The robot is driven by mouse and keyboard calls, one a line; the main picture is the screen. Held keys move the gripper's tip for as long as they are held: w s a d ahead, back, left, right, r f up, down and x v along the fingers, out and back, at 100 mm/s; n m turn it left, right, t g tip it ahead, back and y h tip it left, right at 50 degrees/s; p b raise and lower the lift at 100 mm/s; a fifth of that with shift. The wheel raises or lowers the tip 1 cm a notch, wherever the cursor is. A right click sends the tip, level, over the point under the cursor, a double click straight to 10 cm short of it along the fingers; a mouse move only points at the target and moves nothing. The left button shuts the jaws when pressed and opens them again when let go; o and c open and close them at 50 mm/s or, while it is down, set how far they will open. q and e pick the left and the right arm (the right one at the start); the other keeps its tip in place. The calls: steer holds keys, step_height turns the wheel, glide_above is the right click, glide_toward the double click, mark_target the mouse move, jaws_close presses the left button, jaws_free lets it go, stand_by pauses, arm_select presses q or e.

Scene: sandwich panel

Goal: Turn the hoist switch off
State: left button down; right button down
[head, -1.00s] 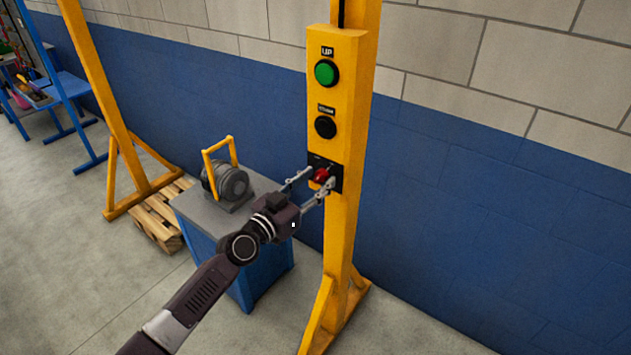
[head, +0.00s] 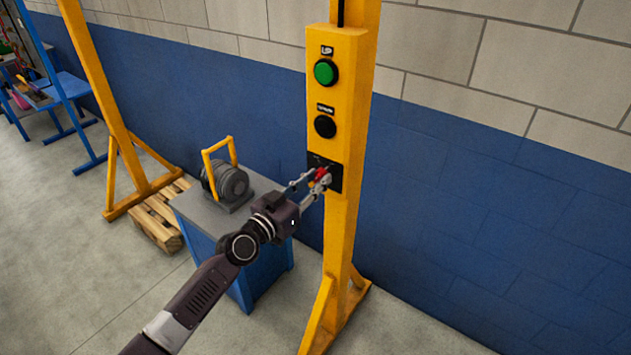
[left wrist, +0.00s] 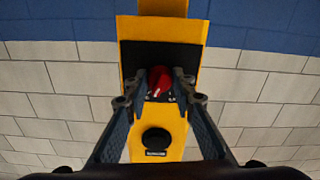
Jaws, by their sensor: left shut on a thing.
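The hoist switch is a red rotary knob (head: 321,174) on a black plate (head: 336,181), low on the yellow control box (head: 338,55). My left gripper (head: 318,180) is shut on the red knob, one finger on each side. In the left wrist view the red knob (left wrist: 160,79) sits between the fingertips of my left gripper (left wrist: 161,82), with a pale mark on its face. The small lettering on the plate is too blurred to read. My right gripper is not in view.
Above the switch are a black button (head: 325,126) and a green UP button (head: 326,72). The box is on a yellow post (head: 341,240). A blue cabinet (head: 268,265) carrying a grey winch (head: 230,183) stands to the left, near a wooden pallet (head: 160,215).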

arm_select(q)
steer(key=n+b, duration=0.1)
steer(key=n, duration=0.6)
steer(key=shift+n, duration=1.8)
steer(key=shift+s, duration=0.1)
steer(key=c, duration=1.6)
jaws_free()
